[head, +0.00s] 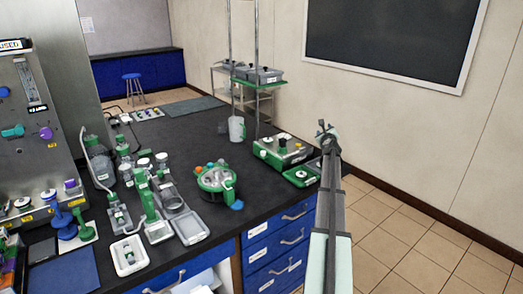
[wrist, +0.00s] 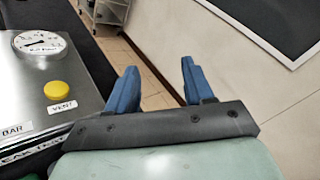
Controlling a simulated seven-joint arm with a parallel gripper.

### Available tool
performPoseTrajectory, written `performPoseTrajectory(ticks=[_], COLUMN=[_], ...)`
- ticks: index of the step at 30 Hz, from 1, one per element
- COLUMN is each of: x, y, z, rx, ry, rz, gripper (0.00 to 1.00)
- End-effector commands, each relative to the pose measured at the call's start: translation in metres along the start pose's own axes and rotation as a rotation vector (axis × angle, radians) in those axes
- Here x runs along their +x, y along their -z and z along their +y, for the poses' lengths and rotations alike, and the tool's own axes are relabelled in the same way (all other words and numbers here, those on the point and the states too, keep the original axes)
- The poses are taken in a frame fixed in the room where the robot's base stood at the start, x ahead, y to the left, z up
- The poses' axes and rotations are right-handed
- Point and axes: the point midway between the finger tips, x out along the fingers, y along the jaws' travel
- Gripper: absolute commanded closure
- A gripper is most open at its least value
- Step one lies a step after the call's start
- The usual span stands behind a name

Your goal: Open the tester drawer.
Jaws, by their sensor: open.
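The tester appears to be the steel-topped box with green sides (head: 284,150) near the right end of the black bench in the head view. In the wrist view, the tester's metal top (wrist: 55,85) fills the left side, with a round gauge, a yellow VENT button (wrist: 57,90) and a partly cut-off "LEAK TEST" label. I cannot make out its drawer in either view. My gripper (wrist: 158,75) is open and empty, its two blue fingers apart over the floor beside the tester. In the head view my gripper (head: 327,132) is at the right of the tester, above the bench edge.
A low green unit with a round plate (head: 301,174) sits in front of the tester, close to my arm. A round green rack (head: 216,182) and a white jug (head: 237,129) stand to the left. Blue bench drawers (head: 280,243) are below. Tiled floor on the right is clear.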

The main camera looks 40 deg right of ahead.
Motion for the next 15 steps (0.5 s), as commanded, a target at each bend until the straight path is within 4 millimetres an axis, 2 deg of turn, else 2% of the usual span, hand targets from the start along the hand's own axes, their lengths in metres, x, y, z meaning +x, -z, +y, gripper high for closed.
performPoseTrajectory(ticks=[1,5,6,9,15], x=[0.007,0.018,0.02,0.022,0.014], y=[-0.022,-0.068,-0.081,-0.107,-0.142], z=[0.014,0.053,0.069,0.106,0.174], rx=[-0.034,-0.165,-0.22,-0.366,-0.682], ry=[-0.031,-0.139,-0.185,-0.304,-0.555], rz=[-0.017,-0.047,-0.054,-0.061,-0.045], gripper=[0.48,0.48,0.48,0.48,0.48])
